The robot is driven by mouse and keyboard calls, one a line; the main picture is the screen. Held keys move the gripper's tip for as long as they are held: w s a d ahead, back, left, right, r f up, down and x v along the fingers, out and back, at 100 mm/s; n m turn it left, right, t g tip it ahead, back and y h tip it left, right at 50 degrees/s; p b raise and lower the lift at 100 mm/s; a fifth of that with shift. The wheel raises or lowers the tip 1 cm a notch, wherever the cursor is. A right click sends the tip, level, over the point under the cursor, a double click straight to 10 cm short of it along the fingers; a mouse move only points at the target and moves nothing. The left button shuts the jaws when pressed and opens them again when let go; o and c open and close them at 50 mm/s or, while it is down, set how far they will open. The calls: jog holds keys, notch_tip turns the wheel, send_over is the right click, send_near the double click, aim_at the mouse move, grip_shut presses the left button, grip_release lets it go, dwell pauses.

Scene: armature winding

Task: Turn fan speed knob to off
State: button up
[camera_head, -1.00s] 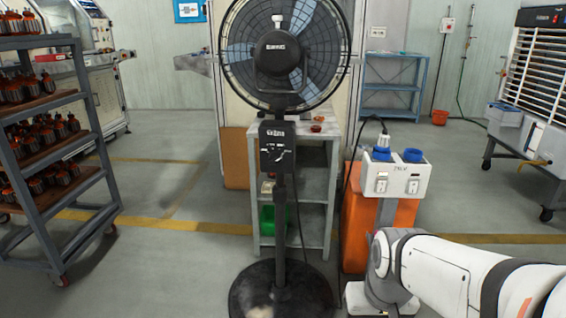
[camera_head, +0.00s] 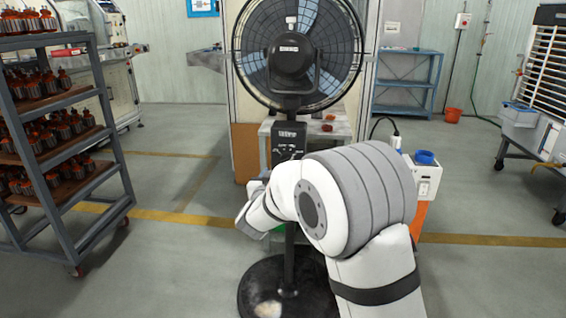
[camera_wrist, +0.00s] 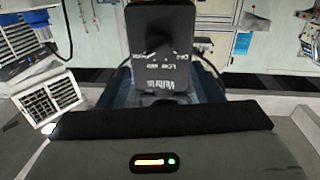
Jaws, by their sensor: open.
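The black pedestal fan (camera_head: 297,58) stands in the middle of the head view. Its black control box (camera_head: 289,138) is on the pole below the fan head, and my arm covers its lower part. In the wrist view the control box (camera_wrist: 160,60) appears upside down at upper centre, its white lettering facing me. A dark knob-like shape (camera_wrist: 158,42) is on its face; its setting cannot be read. My gripper (camera_wrist: 160,118) is open at the bottom of the wrist view, apart from the box. My arm hides most of the gripper in the head view.
A blue-topped socket box (camera_head: 425,172) stands right of the fan, partly behind my arm. A shelf rack (camera_head: 120,165) with several motor parts is at left. The fan's round base (camera_head: 262,290) is on the floor. Floor between rack and fan is clear.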

aim_at(285, 161)
jog(key=w+d+b, duration=0.1)
jog(key=w, duration=0.6)
jog(key=shift+w+b, duration=0.35)
jog(key=shift+b, duration=0.05)
jog(key=shift+d, duration=0.1)
jog(key=shift+r, duration=0.1)
jog(key=c, duration=0.9)
